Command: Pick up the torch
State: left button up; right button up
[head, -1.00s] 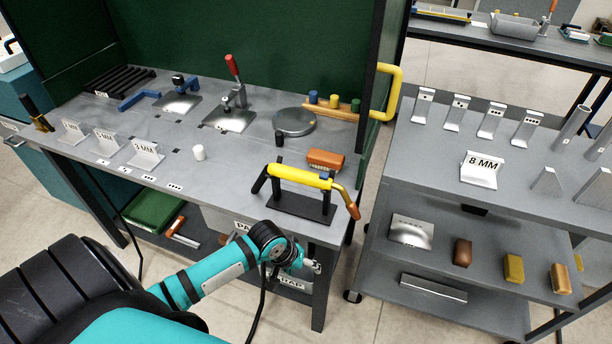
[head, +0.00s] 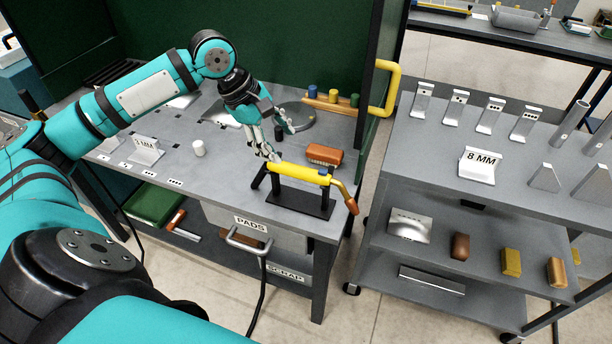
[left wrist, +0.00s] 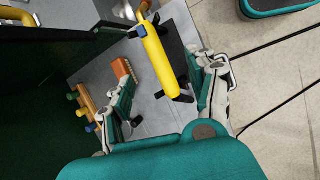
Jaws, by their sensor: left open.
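The torch (head: 298,174) has a yellow body and a copper-coloured bent nozzle at its right end. It lies across a black stand (head: 300,200) on the grey bench near its front right corner. My left gripper (head: 281,145) is open and empty, above and just behind the torch's left end. In the left wrist view the torch (left wrist: 160,62) lies between the spread fingers in the picture, nearer the right finger, with its nozzle end at the far top. My right gripper is not in view.
An orange-brown block (head: 324,155) sits behind the torch, and a round grey plate (head: 296,122) lies farther back. A yellow handle (head: 392,90) sticks out from the green screen's edge. A grey cart (head: 440,170) stands to the right.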

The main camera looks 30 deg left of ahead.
pick_arm(q)
notch_tip(320, 180, up, 2)
jog(key=a+n, duration=0.1)
jog(key=p, duration=0.2)
send_near(304, 170)
jog(key=shift+n, duration=0.4)
jog(key=x, duration=0.6)
jog(key=shift+d+f, duration=0.15)
jog(key=shift+d, duration=0.15)
jog(key=shift+a+p+x, duration=0.15)
jog(key=shift+p+x, duration=0.25)
jog(key=shift+x, duration=0.95)
jog(key=shift+a+p+x, duration=0.1)
jog(key=shift+p+x, duration=0.25)
jog(key=shift+x, duration=1)
grip_shut()
jog(key=shift+w, duration=0.15)
